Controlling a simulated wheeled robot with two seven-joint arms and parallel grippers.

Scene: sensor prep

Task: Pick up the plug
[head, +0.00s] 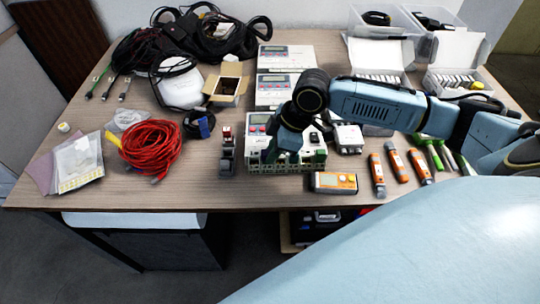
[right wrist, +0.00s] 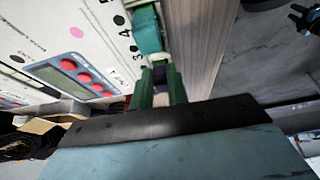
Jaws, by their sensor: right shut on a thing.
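My right gripper (head: 283,154) points down at the front row of a white instrument (head: 259,122) with green terminal blocks, near the table's front edge. In the right wrist view, its two green fingers (right wrist: 161,84) are shut on a small dark piece (right wrist: 160,76), which I take as the plug; the fingers hide most of it. A green terminal block (right wrist: 147,32) is just beyond the fingertips, beside the instrument's white face. I cannot tell whether the held piece touches the instrument. My left gripper is not in view.
An orange meter (head: 334,183) lies in front, with orange-handled tools (head: 377,175) to its right. A red cable coil (head: 150,147) and small dark blocks (head: 227,153) are on the left. More white instruments (head: 286,57) stand behind.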

